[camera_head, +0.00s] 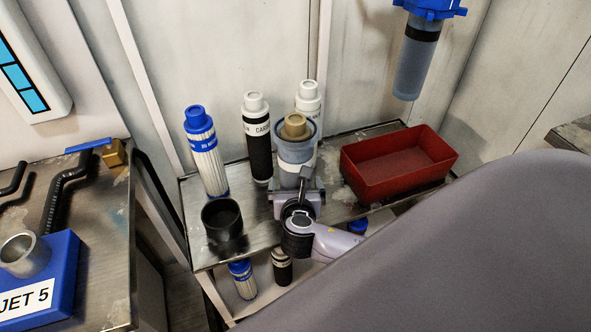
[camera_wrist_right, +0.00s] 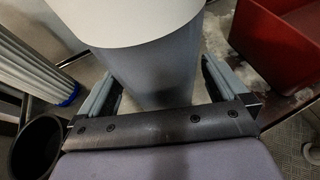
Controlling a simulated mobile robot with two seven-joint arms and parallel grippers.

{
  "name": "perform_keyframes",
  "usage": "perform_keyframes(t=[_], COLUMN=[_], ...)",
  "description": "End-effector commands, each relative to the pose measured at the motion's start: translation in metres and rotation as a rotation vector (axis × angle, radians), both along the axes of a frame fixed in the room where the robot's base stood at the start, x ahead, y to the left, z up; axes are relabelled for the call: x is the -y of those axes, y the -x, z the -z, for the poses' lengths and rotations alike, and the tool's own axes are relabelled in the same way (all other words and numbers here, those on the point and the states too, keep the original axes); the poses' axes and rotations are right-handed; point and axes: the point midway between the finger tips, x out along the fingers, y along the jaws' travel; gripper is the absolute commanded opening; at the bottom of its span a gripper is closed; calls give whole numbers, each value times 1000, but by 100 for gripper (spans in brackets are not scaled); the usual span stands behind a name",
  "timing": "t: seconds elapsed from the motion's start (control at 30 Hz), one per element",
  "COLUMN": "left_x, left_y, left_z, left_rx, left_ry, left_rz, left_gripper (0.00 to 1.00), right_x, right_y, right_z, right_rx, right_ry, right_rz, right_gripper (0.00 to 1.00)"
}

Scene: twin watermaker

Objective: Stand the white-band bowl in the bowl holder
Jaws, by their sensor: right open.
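The white-band bowl (camera_head: 296,153) is a grey-blue cup with a white band and a tan piece in its top. It stands upright on the metal bench, its base hidden behind my right gripper (camera_head: 297,190). In the right wrist view the bowl (camera_wrist_right: 155,75) is between the two open fingers of my right gripper (camera_wrist_right: 155,85), with its white band (camera_wrist_right: 130,20) above them. I cannot tell whether either finger touches it. The bowl holder, seemingly the black round cup (camera_head: 222,219), sits empty at the bench's front left; it also shows in the wrist view (camera_wrist_right: 38,150). My left gripper is not in view.
A blue-capped cartridge (camera_head: 205,155), a black cartridge (camera_head: 257,140) and a white one (camera_head: 308,98) stand behind. A red bin (camera_head: 395,165) is on the right. Smaller cartridges (camera_head: 243,280) stand on a lower shelf. A blue-topped housing (camera_head: 418,55) hangs on the wall.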

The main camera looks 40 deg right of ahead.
Motion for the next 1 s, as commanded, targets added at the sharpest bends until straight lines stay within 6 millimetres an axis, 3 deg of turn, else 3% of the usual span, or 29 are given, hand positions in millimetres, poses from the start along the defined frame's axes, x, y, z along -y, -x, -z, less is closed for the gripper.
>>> perform_keyframes(t=[0.1,0.13,0.3,0.73,0.87,1.0], left_x=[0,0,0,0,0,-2], left_y=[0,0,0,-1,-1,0], left_z=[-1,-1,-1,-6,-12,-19], left_rx=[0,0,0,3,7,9], left_ry=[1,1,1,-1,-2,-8], left_rz=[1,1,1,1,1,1], left_gripper=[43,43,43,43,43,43], right_x=[0,0,0,0,0,0], right_y=[0,0,0,-1,-1,-1], right_z=[0,0,0,-13,-31,-63], right_rx=[0,0,0,8,10,12], right_ry=[0,-1,-1,1,0,-1], right_rz=[0,0,0,0,0,1], right_gripper=[100,94,38,38,38,38])
